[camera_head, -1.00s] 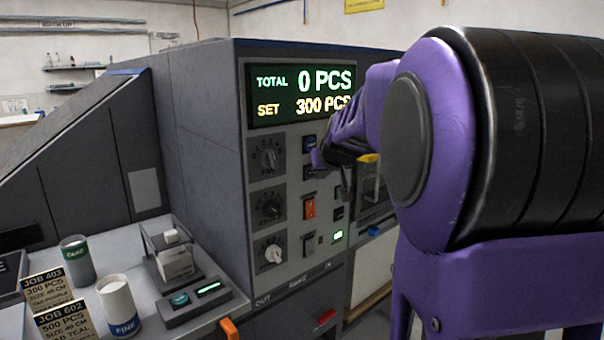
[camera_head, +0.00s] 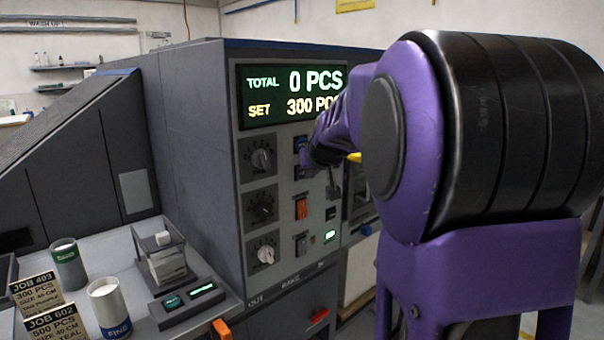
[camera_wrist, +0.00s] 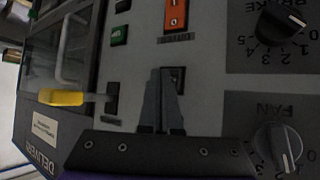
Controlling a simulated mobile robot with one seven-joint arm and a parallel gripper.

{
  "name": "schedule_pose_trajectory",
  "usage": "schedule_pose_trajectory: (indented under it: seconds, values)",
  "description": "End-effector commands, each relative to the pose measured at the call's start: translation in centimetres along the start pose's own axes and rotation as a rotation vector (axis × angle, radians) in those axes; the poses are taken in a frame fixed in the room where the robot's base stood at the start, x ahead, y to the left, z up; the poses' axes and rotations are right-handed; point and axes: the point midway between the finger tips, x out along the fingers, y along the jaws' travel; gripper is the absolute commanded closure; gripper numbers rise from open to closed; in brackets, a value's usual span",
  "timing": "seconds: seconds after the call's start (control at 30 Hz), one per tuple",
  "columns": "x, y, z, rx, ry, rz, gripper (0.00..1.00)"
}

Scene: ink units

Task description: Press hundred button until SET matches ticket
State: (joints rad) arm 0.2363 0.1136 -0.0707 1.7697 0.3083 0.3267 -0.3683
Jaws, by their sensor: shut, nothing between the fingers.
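The panel display (camera_head: 292,94) reads TOTAL 0 PCS and SET 300 PCS, its right end partly hidden by my arm. Two job tickets stand at lower left: JOB 403 (camera_head: 38,287) with 300 PCS and, in front, JOB 602 (camera_head: 54,325) with 500 PCS. Dark blue push buttons (camera_head: 300,144) sit below the display; their labels are too small to read. In the wrist view my shut fingers (camera_wrist: 162,74) overlap a dark button (camera_wrist: 177,76); contact is unclear.
Three knobs (camera_head: 261,207) line the panel's left side. An orange switch (camera_head: 301,208) and a lit green button (camera_head: 330,236) sit lower. A yellow-handled lever (camera_wrist: 62,97) is beside the fingers. Two cups (camera_head: 68,262) stand near the tickets.

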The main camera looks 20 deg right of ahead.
Motion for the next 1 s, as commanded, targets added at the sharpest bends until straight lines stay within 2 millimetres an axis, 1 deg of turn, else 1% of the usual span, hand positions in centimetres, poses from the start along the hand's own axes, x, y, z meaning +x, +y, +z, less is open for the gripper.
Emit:
schedule_pose_trajectory:
  seconds: [1.0]
  values:
    - [0.63, -0.49, -0.52, 0.000, 0.002, 0.000, 1.00]
